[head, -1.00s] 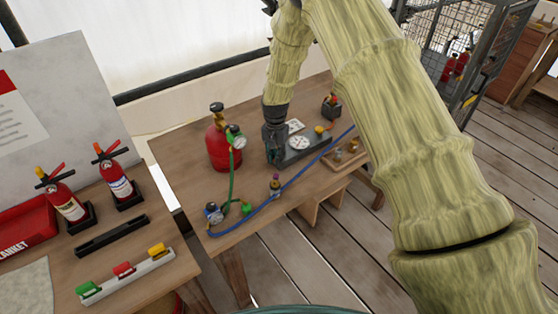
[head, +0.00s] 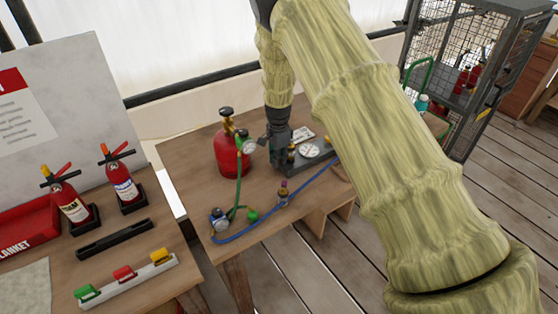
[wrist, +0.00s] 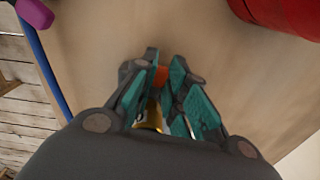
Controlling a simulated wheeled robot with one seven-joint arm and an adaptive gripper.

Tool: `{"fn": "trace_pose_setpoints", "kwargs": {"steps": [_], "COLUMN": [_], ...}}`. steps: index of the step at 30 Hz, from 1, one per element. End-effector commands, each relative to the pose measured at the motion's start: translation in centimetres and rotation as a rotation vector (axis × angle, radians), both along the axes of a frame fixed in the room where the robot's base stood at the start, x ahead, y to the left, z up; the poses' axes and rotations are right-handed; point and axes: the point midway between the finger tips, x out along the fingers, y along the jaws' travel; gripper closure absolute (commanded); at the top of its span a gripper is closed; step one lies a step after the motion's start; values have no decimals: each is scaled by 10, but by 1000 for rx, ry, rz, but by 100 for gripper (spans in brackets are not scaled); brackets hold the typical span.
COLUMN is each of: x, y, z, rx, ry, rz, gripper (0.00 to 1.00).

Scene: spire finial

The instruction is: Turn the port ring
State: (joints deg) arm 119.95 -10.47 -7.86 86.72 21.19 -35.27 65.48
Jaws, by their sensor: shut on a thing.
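My gripper (wrist: 160,95) is shut on a small brass piece (wrist: 152,115) with an orange-red part (wrist: 160,77) showing between the teal-padded fingers. The fingers hide most of it, and I cannot tell whether it is the port ring. In the head view my gripper (head: 279,152) points down at the left end of a grey block (head: 322,163) with a white round dial (head: 311,151). Bare tabletop shows past the fingertips in the wrist view.
A red cylinder (head: 232,155) with a gauge stands left of my gripper and shows at the wrist view's top right (wrist: 285,15). A blue hose (head: 265,225) curves along the table front (head: 225,186), past a purple-topped fitting (head: 283,192). A wire cage (head: 470,80) stands behind right.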

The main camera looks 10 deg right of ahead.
Motion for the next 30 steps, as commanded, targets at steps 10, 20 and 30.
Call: {"fn": "trace_pose_setpoints", "kwargs": {"steps": [10,20,30], "x": [2,2,1], "y": [-1,-1,0], "z": [1,1,5], "rx": [-1,-2,-1], "ry": [-3,-2,-1], "rz": [-14,-13,-13], "gripper": [100,64,64]}}
